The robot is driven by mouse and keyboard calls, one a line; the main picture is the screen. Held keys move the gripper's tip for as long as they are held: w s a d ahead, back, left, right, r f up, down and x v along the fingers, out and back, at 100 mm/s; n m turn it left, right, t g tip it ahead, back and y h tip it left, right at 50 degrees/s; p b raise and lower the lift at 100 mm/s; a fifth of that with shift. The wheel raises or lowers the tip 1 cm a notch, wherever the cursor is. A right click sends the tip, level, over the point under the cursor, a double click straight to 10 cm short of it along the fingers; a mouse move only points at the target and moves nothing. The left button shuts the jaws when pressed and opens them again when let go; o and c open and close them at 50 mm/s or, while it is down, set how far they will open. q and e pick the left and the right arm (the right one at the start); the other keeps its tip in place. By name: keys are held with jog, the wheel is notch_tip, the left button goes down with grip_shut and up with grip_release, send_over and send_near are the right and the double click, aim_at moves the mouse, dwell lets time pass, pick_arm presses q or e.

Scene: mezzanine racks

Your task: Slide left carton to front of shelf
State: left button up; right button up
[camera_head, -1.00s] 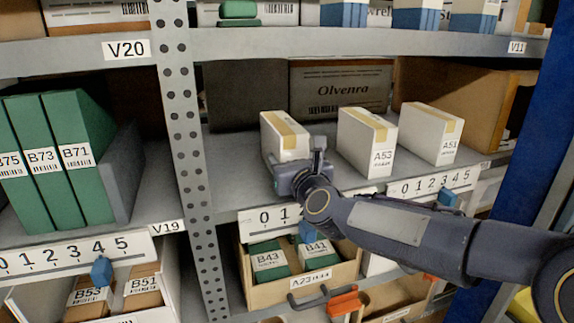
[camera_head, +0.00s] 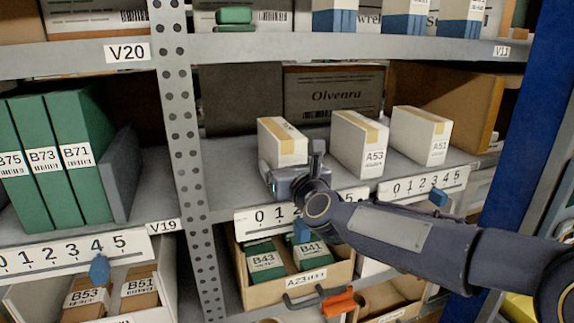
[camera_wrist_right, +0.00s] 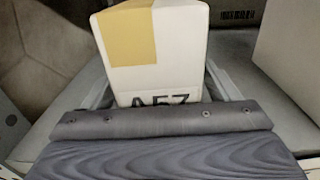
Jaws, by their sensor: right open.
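The left carton (camera_head: 288,150), white with a tan strip on top, stands upright on the middle shelf (camera_head: 228,178). My right gripper (camera_head: 293,170) is at its front face, with the jaws open. In the right wrist view, the carton (camera_wrist_right: 183,72) sits between the fingers, one along each side, and its black label is partly hidden by the gripper body. I cannot tell whether the fingers touch it. My left gripper is not in view.
Carton A53 (camera_head: 355,150) and carton A51 (camera_head: 418,140) stand to the right. A large Olvenra box (camera_head: 333,95) is behind. A perforated post (camera_head: 180,130) rises at left. A numbered strip (camera_head: 243,222) lines the shelf edge, with a bin (camera_head: 247,296) of green boxes below.

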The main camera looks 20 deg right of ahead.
jog(key=s, duration=0.7)
jog(key=shift+s+d+b, duration=0.2)
jog(key=shift+s+b, duration=0.15)
jog(key=shift+s, duration=0.05)
